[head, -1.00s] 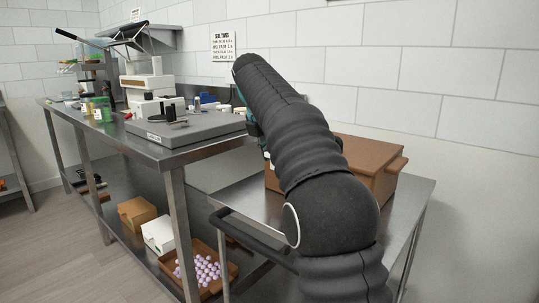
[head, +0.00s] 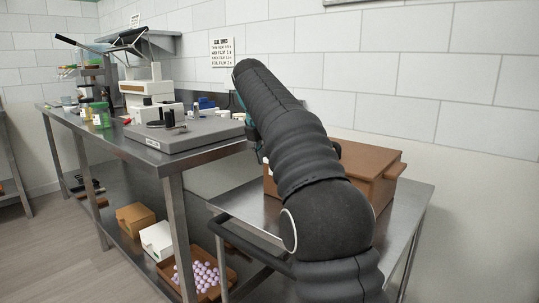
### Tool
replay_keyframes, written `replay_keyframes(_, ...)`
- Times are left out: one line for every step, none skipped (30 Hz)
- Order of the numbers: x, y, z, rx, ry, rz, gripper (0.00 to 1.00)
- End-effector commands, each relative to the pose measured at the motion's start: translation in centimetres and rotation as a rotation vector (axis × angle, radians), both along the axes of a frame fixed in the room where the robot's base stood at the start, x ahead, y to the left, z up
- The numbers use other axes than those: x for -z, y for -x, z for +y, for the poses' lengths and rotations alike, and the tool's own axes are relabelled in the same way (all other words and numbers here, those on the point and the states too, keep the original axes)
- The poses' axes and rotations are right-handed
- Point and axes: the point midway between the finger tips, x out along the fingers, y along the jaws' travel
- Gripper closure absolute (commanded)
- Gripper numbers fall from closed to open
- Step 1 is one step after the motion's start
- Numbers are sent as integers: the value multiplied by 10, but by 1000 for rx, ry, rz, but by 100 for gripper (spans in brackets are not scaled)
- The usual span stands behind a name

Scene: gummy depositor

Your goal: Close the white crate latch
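A brown crate (head: 372,160) with a closed-looking top and a handle block on its right side stands on the metal cart at the right. My dark arm crosses in front of it and hides much of its front and left side. A small white bit (head: 265,160) shows at the crate's left edge, beside my arm; it may be the white latch, but it is too small to tell or to judge its position. My gripper is hidden behind my arm; only a teal and dark part of the arm's far end shows there.
The cart's steel top (head: 408,197) is bare around the crate. A steel table (head: 160,163) at the left carries a grey slab (head: 190,135) and machines. Below are a white box (head: 157,240), a brown box (head: 136,217) and a tray (head: 232,279) of pale balls.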

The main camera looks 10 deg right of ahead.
Motion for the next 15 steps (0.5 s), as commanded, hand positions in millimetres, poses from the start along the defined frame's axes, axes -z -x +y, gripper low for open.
replay_keyframes(-2, 0, 1, 0, 0, 0, 42)
replay_keyframes(-4, 0, 1, 0, 1, -1, 42)
replay_keyframes(-7, 1, 2, -1, 0, -3, 42)
replay_keyframes(-10, 1, 3, -1, 0, -3, 42)
replay_keyframes(-13, 2, 4, -2, 1, -2, 42)
replay_keyframes(-18, 3, 5, -2, 0, -3, 42)
replay_keyframes(-21, 4, 7, -2, 0, -3, 42)
replay_keyframes(-25, 5, 8, -2, 0, -3, 42)
replay_keyframes(-29, 5, 9, -2, 0, -2, 42)
replay_keyframes(-32, 5, 10, -2, 0, -2, 42)
replay_keyframes(-36, 6, 11, -2, -1, -3, 42)
replay_keyframes(-40, 7, 12, -2, -1, -3, 42)
replay_keyframes(-43, 8, 13, -2, -1, -3, 42)
replay_keyframes(-46, 9, 14, -2, -1, -1, 42)
replay_keyframes(-49, 9, 15, -2, -1, -1, 42)
